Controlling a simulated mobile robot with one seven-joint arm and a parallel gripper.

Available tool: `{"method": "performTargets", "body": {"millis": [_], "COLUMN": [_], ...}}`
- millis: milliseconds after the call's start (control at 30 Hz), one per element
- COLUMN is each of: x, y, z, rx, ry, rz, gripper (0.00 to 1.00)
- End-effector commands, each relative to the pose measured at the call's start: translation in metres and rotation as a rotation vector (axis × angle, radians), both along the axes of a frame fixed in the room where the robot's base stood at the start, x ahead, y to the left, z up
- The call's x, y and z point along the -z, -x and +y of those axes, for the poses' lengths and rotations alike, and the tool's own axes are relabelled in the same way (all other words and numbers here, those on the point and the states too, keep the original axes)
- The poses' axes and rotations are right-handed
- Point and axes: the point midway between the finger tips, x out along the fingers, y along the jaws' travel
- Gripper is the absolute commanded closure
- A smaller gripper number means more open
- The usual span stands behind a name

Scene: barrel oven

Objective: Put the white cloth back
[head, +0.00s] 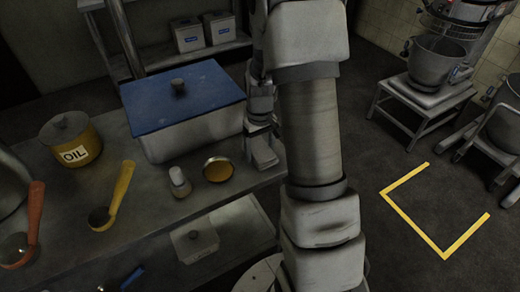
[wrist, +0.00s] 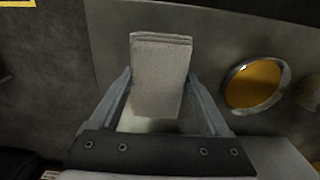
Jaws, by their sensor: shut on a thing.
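The white cloth (wrist: 160,72) is a folded pale grey-white pad in the wrist view. My gripper (wrist: 161,78) is shut on it, with one finger on each side of the cloth. In the head view, my gripper end is partly hidden beside my large arm link, at the table's right edge. A pale block (head: 263,157) shows there, but I cannot tell whether it is cloth or gripper. Whether the cloth touches the table is not clear.
The steel table (head: 130,218) holds a blue-lidded box (head: 185,105), an oil pot (head: 70,140), ladles, a small shaker (head: 179,182) and a round amber dish (head: 218,169). The dish also shows right of the cloth in the wrist view (wrist: 255,84). Yellow tape (head: 412,220) marks open floor.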

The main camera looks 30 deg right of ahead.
Motion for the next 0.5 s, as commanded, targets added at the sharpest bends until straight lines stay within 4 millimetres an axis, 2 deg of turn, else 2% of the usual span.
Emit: {"method": "performTargets", "body": {"millis": [200,233,333,500], "x": [0.0041,0.0040,0.0029,0.0029], "y": [0.0000,0.0000,0.0000,0.0000], "z": [-0.0001,-0.0001,-0.0001,-0.0001], "rx": [0.000,0.000,0.000,0.000], "ry": [0.000,0.000,0.000,0.000], "rz": [0.000,0.000,0.000,0.000], "gripper": [0.80,0.18,0.00,0.00]}}
